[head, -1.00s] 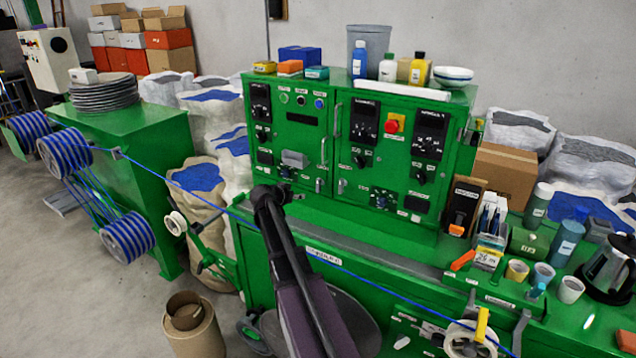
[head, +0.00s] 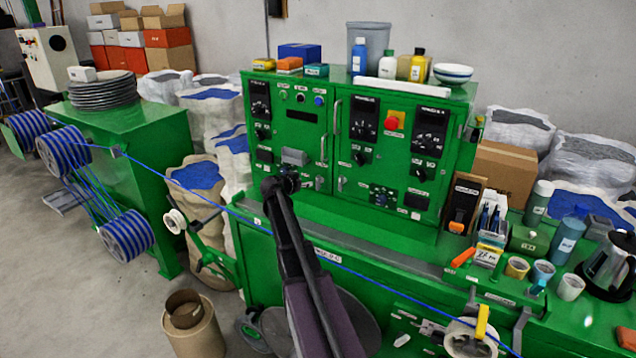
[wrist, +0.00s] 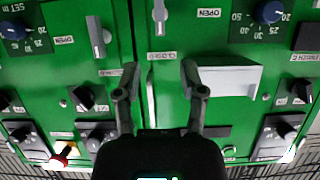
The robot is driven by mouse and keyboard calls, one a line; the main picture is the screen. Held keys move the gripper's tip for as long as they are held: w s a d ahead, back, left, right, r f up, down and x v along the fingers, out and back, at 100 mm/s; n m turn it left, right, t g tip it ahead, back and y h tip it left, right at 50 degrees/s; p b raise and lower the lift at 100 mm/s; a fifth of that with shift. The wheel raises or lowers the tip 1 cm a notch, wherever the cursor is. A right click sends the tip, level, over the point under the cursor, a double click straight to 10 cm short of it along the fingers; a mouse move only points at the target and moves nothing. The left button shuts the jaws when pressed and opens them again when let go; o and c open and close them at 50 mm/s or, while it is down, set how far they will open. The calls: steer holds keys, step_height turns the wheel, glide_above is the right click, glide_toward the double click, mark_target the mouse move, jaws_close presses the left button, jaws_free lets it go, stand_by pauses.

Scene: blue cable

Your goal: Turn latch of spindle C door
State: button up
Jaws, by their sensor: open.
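The green cabinet's front carries two doors, seen in the head view; which is spindle C I cannot read for certain. In the wrist view a small grey latch (wrist: 160,14) points up-down at the top middle, beside an OPEN label and above a CLOSED label. A larger grey latch (wrist: 96,37) on the neighbouring door stands nearly upright, slightly tilted. My gripper (wrist: 160,78) is open and empty, its fingers pointing at the panel below the small latch. In the head view my gripper (head: 284,182) is before the lower left door, hiding part of it.
A pale box-shaped part (wrist: 225,80) sticks out beside the right finger. A door handle (head: 337,116), a red stop button (head: 393,122) and several knobs project from the front. A blue cable (head: 385,285) runs across in front of the machine, below my gripper.

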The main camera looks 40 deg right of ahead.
mark_target(317, 180)
steer(key=b+x, duration=0.4)
steer(key=x, duration=0.7)
steer(key=shift+w+d, duration=0.15)
steer(key=shift+d, duration=0.15)
jaws_close()
